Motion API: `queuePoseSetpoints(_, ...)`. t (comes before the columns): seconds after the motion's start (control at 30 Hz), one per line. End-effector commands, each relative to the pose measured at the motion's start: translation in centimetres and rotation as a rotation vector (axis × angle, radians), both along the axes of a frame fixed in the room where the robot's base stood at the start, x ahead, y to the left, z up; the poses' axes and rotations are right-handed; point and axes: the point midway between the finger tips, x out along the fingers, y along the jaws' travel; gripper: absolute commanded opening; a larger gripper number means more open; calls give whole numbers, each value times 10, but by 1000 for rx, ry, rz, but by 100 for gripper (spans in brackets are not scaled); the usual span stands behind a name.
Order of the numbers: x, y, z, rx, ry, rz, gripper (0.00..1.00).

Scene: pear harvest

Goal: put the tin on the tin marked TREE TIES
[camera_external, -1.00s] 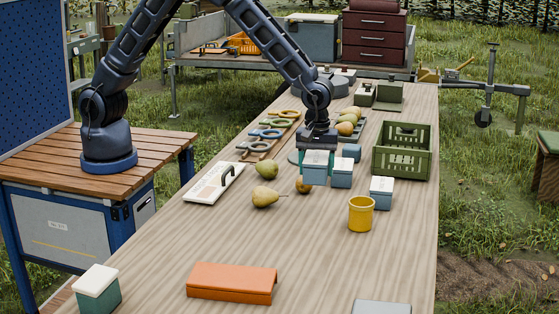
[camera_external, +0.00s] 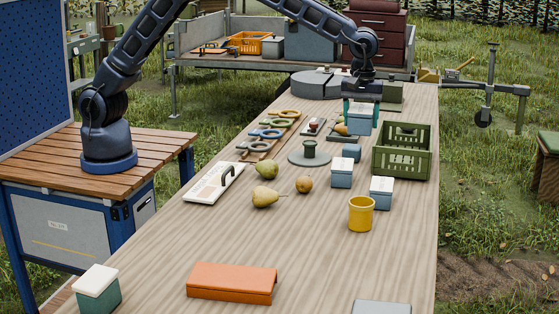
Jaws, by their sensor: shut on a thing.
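My gripper (camera_external: 362,101) is at the far part of the long table, shut on a blue tin with a pale lid (camera_external: 359,122). The held tin is upright and overlaps the back tins and pears in this view; I cannot tell whether it touches anything below. An olive-green tin (camera_external: 391,97) stands just right of my gripper. Two more blue tins with pale lids stand nearer, one at mid-table (camera_external: 341,178) and one to its right (camera_external: 381,194). A green tin with a white lid (camera_external: 98,293) stands at the front left. No TREE TIES marking is readable.
A green crate (camera_external: 402,163) stands at the right edge, near a yellow cup (camera_external: 361,215). A round grey plate with a dark knob (camera_external: 309,157), loose pears (camera_external: 265,196) and a white board with a handle (camera_external: 214,184) lie left. An orange cover (camera_external: 232,282) lies in front.

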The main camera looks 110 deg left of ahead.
Motion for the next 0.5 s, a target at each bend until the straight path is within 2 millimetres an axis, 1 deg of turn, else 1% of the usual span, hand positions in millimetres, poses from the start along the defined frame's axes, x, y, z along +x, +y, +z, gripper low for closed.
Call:
queuePoseSetpoints(0.03,16,9,5,1,-3,-7,33)
queuePoseSetpoints(0.1,32,20,12,0,-3,-19,33)
queuePoseSetpoints(0.2,49,32,20,0,-1,-34,33)
queuePoseSetpoints(0.3,60,41,25,0,-1,-45,33)
queuePoseSetpoints(0.4,67,46,29,0,-1,-54,33)
queuePoseSetpoints(0.5,70,48,24,0,1,-58,33)
